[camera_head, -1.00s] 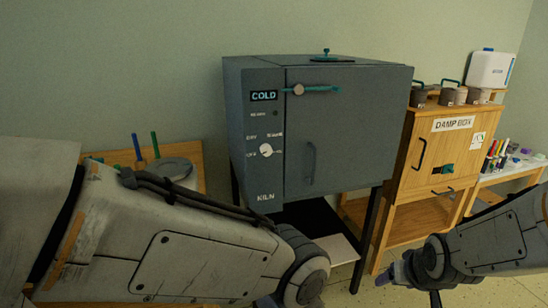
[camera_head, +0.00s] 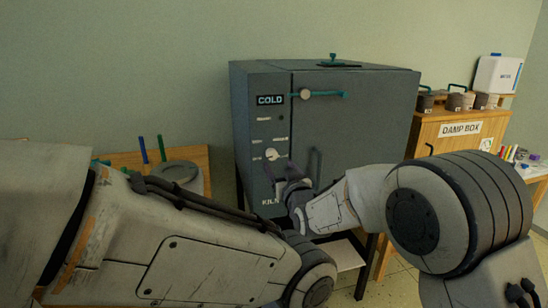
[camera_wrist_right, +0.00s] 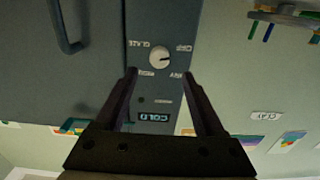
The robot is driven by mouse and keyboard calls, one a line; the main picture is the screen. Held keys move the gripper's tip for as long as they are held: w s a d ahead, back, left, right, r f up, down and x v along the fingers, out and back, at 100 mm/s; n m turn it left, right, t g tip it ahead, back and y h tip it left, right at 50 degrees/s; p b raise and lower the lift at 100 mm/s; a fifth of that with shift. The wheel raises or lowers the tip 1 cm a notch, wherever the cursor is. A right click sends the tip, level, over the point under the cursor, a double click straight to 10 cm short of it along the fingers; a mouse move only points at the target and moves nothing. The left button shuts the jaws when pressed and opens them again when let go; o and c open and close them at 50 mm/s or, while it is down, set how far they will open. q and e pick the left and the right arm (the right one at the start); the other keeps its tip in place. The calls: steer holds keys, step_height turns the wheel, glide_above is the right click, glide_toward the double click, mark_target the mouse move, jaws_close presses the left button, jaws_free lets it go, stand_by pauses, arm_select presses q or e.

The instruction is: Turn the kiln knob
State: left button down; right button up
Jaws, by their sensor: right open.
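The grey kiln (camera_head: 365,120) stands against the wall, with a COLD display (camera_head: 270,100) at the top of its control panel. The round white kiln knob (camera_head: 272,154) is below it. In the right wrist view, which shows the panel upside down, the knob (camera_wrist_right: 159,57) carries a dark pointer mark, with printed labels around it. My right gripper (camera_head: 277,172) is open in front of the panel, just below the knob in the head view. In the wrist view its fingers (camera_wrist_right: 158,76) are spread and empty, with the knob beyond the tips. My left gripper is out of view.
The kiln door has a teal latch bar (camera_head: 325,95) and a dark handle (camera_head: 315,165) near the right gripper. A wooden damp box (camera_head: 440,150) stands to the right. My left arm crosses the lower left foreground.

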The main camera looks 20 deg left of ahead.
mark_target(273, 156)
steer(key=x, duration=0.7)
steer(key=shift+w+a+p, duration=0.1)
steer(key=shift+w+p, duration=0.15)
steer(key=shift+p, duration=0.05)
steer(key=shift+c, duration=0.3)
jaws_close()
